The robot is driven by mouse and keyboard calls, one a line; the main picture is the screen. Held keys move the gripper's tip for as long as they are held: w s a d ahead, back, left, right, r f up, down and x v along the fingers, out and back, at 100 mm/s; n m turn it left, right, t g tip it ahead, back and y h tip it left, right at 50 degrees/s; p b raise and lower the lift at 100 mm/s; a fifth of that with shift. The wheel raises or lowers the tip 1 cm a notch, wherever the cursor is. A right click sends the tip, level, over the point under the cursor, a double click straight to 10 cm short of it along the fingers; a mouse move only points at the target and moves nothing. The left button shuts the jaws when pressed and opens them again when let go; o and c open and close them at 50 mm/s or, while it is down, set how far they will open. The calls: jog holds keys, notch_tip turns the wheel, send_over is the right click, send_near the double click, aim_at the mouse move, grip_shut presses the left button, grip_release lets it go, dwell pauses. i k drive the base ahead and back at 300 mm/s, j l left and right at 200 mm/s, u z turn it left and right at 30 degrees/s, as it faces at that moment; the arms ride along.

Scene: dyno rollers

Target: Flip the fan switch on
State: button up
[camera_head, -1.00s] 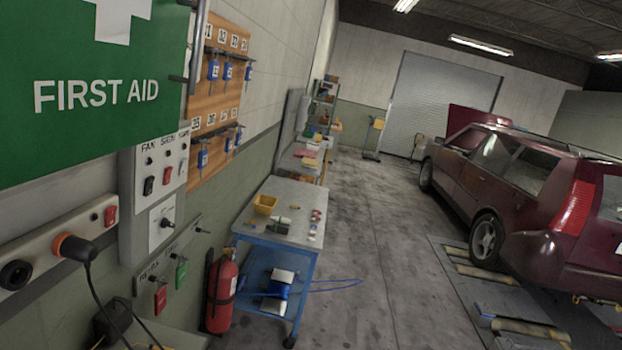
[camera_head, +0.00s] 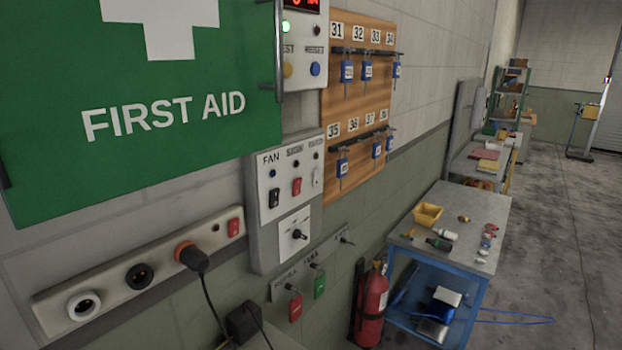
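The fan switch (camera_head: 274,198) is a small black rocker under the label FAN, at the left of a light grey wall panel (camera_head: 262,235). A small dark blue lamp or button sits between the label and the rocker. To its right on the same panel are a red rocker (camera_head: 297,187) and a pale switch (camera_head: 317,177). A black rotary knob (camera_head: 299,235) is on a white plate below. I cannot tell which way the fan rocker is tipped. My gripper is not in view.
A green first aid cabinet (camera_head: 160,165) juts out at upper left, beside the panel. A socket strip (camera_head: 108,285) with a plugged-in cable (camera_head: 208,300) is at lower left. A fire extinguisher (camera_head: 371,305) and a blue cart (camera_head: 470,215) stand at right. Floor beyond is clear.

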aim_at(274, 193)
jog(key=i+l, duration=0.75)
jog(key=i, duration=0.25)
jog(key=l+z, duration=0.05)
